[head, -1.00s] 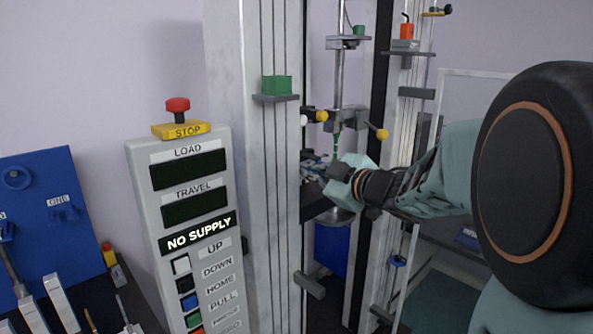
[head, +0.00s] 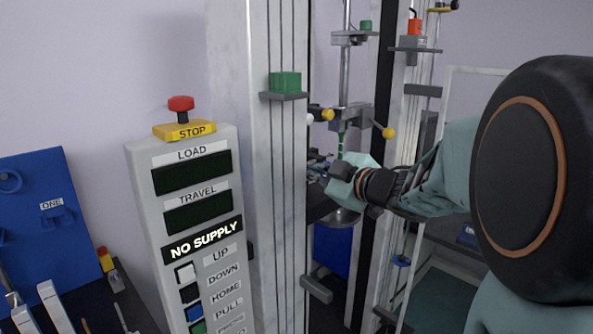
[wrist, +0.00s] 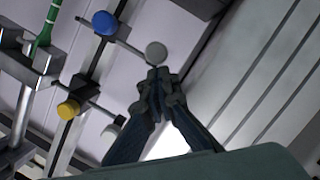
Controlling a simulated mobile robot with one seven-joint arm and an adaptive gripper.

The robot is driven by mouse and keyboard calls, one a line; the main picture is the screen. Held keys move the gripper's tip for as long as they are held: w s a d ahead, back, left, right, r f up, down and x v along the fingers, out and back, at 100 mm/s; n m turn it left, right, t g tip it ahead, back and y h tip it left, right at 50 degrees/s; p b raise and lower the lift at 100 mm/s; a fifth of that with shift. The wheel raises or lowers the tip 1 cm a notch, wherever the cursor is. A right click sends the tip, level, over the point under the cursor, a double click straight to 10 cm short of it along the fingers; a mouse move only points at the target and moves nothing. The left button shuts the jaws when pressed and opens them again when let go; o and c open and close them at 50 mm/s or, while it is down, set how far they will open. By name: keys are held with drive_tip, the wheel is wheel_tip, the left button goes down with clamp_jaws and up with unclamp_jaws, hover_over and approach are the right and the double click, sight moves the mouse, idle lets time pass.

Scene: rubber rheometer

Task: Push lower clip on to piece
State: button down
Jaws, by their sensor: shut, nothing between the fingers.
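The green piece (head: 341,141) hangs upright below the upper clip with its yellow knobs (head: 388,132). It also shows at the top left of the wrist view (wrist: 45,28). A rod with a blue knob (wrist: 105,22) at one end and a grey round knob (wrist: 156,53) at the other, seemingly the lower clip, is in the wrist view. My gripper (wrist: 157,74) is shut and empty, its fingertips just below the grey knob in the picture; I cannot tell if they touch it. In the head view my gripper's body hides the lower clip, and the fingertips are unclear.
The grey machine column (head: 278,200) stands left of my gripper. The control panel (head: 195,220) with its red stop button (head: 181,103) reads NO SUPPLY. A yellow knob (wrist: 68,109) and a white knob (wrist: 117,125) sit near my fingers. A round metal dish (head: 343,217) is below.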

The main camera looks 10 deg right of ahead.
sight(319, 159)
drive_tip(key=w+d, duration=0.1)
drive_tip(key=w+d+p, duration=0.1)
drive_tip(key=d, duration=0.1)
drive_tip(key=shift+w+d, duration=0.25)
idle(0.4)
